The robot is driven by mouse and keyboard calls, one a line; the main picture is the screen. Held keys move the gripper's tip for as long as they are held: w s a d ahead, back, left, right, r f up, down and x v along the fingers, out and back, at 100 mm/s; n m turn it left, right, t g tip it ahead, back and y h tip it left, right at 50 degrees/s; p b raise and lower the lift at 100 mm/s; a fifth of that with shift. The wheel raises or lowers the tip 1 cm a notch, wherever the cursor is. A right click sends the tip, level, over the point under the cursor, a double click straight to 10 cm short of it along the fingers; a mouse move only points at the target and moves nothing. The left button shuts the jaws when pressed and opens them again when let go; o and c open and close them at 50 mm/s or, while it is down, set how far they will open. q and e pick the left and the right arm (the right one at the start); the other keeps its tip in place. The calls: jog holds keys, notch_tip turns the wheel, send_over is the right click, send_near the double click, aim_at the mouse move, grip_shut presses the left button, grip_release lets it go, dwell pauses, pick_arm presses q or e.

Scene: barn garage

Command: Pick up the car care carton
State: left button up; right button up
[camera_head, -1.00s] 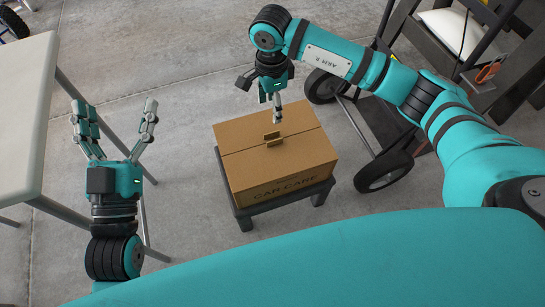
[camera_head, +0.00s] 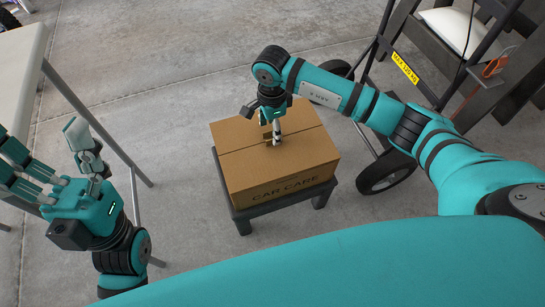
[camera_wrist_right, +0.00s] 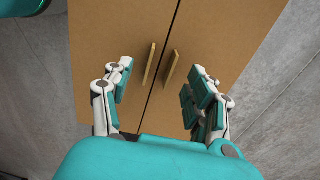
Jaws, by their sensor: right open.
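The car care carton (camera_head: 285,175) is a brown box with "CAR CARE" on its front. It sits on a low dark stool (camera_head: 279,207). In the right wrist view the carton top (camera_wrist_right: 120,40) shows a centre seam with two upright cardboard tabs (camera_wrist_right: 160,66) beside it. My right gripper (camera_wrist_right: 160,88) is open, its fingers on either side of the tabs and apart from them. In the head view my right gripper (camera_head: 270,132) is over the carton top and hides the tabs. My left gripper (camera_head: 55,165) is open and empty at the left, away from the carton.
A pale table (camera_head: 22,75) with thin metal legs stands at the left. A black hand truck with wheels (camera_head: 385,172) and a yellow label (camera_head: 405,67) stands right of the carton. The concrete floor (camera_head: 190,70) behind the carton is clear.

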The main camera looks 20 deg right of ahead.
notch_tip(320, 180, down, 3)
jog(key=shift+d+b, duration=0.1)
jog(key=shift+b, duration=0.25)
jog(key=shift+c, duration=0.3)
grip_shut()
